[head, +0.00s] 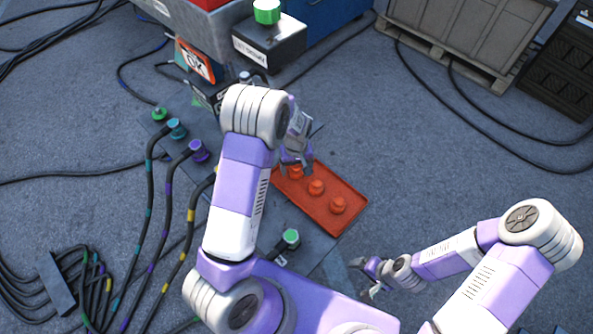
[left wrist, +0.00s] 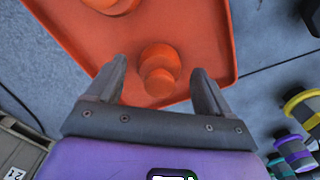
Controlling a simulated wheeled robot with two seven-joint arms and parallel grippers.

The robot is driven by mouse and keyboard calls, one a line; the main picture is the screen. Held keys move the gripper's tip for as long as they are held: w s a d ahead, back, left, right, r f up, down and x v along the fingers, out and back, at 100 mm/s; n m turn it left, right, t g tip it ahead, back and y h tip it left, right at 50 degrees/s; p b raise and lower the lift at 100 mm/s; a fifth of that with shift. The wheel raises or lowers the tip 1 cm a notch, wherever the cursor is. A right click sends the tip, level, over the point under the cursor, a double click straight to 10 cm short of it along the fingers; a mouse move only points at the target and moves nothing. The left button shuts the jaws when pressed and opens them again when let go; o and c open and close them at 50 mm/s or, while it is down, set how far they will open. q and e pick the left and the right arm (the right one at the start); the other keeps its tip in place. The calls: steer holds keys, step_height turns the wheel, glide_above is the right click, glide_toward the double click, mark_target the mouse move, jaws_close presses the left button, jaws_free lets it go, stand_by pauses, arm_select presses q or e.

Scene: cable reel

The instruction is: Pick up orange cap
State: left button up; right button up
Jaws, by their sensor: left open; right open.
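An orange tray (head: 322,218) lies on the floor and holds orange caps. The middle cap (head: 316,187) and the near cap (head: 338,205) show clearly; the far cap (head: 295,173) is partly hidden by my left gripper (head: 297,166). In the left wrist view, an orange cap (left wrist: 159,72) sits on the tray (left wrist: 195,40) between the open fingers of my left gripper (left wrist: 162,75), which are not closed on it. Another cap (left wrist: 110,4) is cut off at the top edge. My right gripper (head: 369,281) is open and empty, low and right of the tray.
Cables with coloured connectors (head: 197,151) run left of the tray. A green-topped connector (head: 290,238) is near the tray's near side. A black box (head: 270,42) with a green knob stands behind. A grey crate (head: 465,30) on a pallet stands back right. The right floor is mostly clear.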

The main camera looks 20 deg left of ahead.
arm_select(q)
steer(key=c, duration=1.2)
steer(key=shift+c, duration=0.2)
